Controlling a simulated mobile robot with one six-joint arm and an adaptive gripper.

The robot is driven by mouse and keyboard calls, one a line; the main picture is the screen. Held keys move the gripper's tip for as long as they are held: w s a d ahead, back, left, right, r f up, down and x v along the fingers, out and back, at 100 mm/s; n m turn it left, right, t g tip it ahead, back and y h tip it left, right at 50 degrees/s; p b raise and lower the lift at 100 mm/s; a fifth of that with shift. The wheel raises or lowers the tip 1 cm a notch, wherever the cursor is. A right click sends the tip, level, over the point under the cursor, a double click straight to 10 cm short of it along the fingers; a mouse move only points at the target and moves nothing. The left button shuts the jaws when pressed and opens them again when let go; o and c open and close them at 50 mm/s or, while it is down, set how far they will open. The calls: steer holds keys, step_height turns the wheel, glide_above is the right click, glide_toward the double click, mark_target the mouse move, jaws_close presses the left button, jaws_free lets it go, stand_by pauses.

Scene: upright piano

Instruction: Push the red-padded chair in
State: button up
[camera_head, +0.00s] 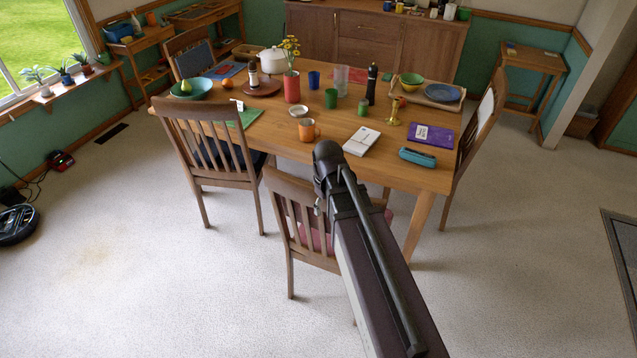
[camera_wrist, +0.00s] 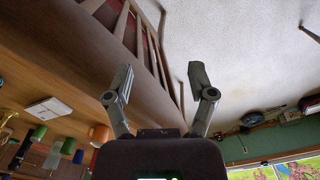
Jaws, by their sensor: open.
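The red-padded chair (camera_head: 281,206) stands at the near side of the wooden table (camera_head: 383,174), its slatted back toward me. Its red seat (camera_head: 318,238) shows between the slats, and my arm covers its right part. In the wrist view, the chair's slatted back (camera_wrist: 130,28) is at the top, with red between the slats. My gripper (camera_wrist: 160,72) is open, its two fingers spread and nothing between them. It is close to the chair back; I cannot tell whether they touch. In the head view my fingers are hidden behind the arm's end.
A dark-padded chair (camera_head: 208,142) stands to the left at the table, and another chair (camera_head: 482,125) at its right end. The tabletop holds a white book (camera_head: 362,141), an orange mug (camera_head: 307,129) and a blue case (camera_head: 417,157). The carpet (camera_head: 180,290) in front is clear.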

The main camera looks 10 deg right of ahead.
steer(key=w+r+n+p, duration=0.6)
steer(key=w+r+p, duration=0.2)
steer(key=r, duration=0.2)
steer(key=shift+w+p, duration=0.35)
steer(key=shift+f, duration=0.1)
step_height(320, 180, down, 14)
steer(key=b, duration=1.3)
steer(key=shift+r+b, duration=0.25)
steer(key=shift+b, duration=0.15)
jaws_close()
